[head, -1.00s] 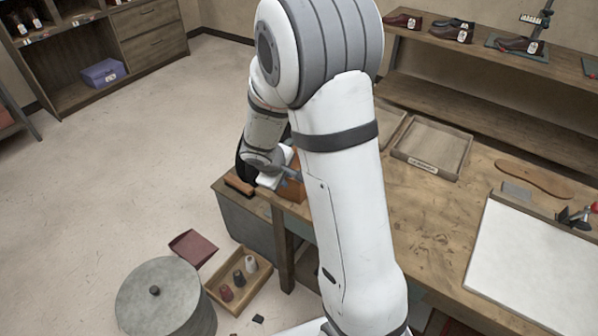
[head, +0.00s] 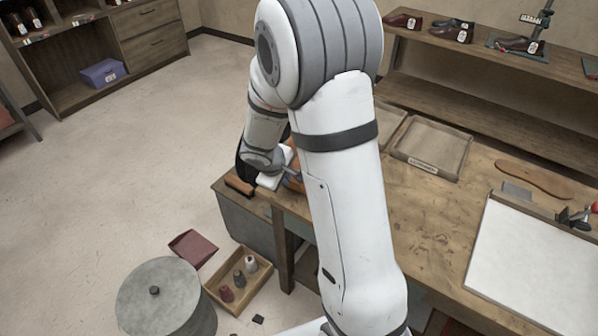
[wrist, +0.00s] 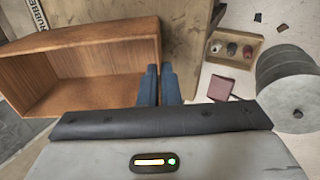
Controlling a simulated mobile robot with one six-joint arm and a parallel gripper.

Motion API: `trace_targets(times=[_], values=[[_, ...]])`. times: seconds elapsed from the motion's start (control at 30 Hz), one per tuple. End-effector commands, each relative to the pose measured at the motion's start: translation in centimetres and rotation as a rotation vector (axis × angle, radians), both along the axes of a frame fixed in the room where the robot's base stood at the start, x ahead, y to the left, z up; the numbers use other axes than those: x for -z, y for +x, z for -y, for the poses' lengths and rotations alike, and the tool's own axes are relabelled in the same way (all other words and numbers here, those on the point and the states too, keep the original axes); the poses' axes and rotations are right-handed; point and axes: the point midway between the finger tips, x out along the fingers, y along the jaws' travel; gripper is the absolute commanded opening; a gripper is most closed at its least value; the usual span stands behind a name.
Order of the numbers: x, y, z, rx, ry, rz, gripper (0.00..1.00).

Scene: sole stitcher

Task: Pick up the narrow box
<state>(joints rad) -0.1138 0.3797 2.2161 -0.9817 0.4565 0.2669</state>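The narrow box, an open-topped orange-brown wooden box (wrist: 85,45), fills the left of the wrist view. A small part of the box (head: 293,181) shows in the head view beside my wrist, at the bench's near left corner. My gripper (wrist: 160,85) has its two dark blue fingers on either side of the box's right wall, one inside and one outside, with only a thin gap between them. It appears shut on that wall. My arm hides most of the box in the head view.
The wooden bench (head: 437,225) holds a labelled tray (head: 432,148), a shoe sole (head: 536,179) and a white board (head: 535,265). On the floor are a thread-spool tray (head: 238,281), a grey round bin (head: 160,300) and a dark red item (head: 193,248). Open floor lies left.

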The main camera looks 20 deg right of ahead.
Motion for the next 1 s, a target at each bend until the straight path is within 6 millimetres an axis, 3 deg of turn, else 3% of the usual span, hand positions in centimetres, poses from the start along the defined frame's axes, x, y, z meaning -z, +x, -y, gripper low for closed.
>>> trace_targets(times=[1.0], values=[[-5.9, 0.0, 0.0, 0.001, 0.000, 0.000, 0.00]])
